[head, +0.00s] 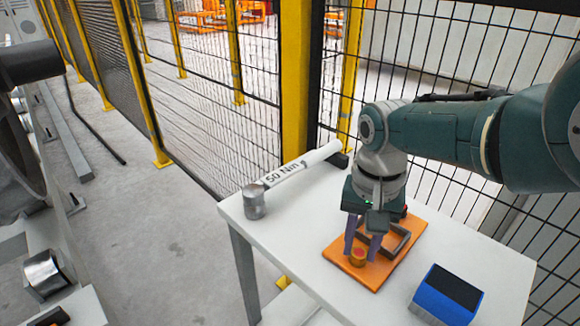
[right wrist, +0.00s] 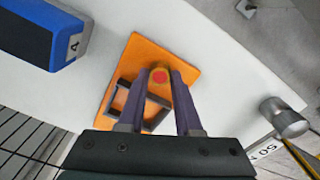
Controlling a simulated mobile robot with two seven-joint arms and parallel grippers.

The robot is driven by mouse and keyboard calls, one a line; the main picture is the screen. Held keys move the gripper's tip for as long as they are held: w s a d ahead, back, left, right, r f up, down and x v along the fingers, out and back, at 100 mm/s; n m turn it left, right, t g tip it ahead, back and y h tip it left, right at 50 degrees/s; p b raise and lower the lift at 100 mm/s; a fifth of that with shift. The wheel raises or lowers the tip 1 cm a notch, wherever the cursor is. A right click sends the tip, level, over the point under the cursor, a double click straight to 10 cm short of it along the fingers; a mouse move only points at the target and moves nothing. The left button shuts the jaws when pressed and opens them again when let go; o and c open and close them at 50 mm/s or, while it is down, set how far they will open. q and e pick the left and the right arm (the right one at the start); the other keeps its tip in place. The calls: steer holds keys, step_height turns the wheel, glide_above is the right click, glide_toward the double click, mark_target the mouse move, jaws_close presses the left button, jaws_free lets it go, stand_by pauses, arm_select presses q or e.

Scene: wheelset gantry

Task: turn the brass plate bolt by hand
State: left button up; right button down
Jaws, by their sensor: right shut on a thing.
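The brass bolt (head: 357,258), with a red mark on its top, stands near the front end of an orange plate (head: 372,276) on the white table. My right gripper (head: 361,252) points down at it, its two purple fingers shut on the bolt's sides. In the right wrist view the bolt (right wrist: 160,76) sits between the fingertips (right wrist: 160,80), red top facing the camera. A dark square frame (head: 398,246) lies on the same plate behind the bolt, partly hidden by the gripper. My left gripper is in neither view.
A blue box with a dark top (head: 447,297) stands right of the plate. Yellow-posted mesh fencing (head: 297,80) rises behind the table.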

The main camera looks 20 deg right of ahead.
mark_target(359, 253)
steer(key=shift+w+r+m, duration=0.1)
steer(key=shift+r+m, duration=0.05)
steer(key=shift+m, duration=0.55)
steer(key=c, duration=0.6)
jaws_free()
step_height(359, 253, up, 10)
steer(key=p, duration=0.8)
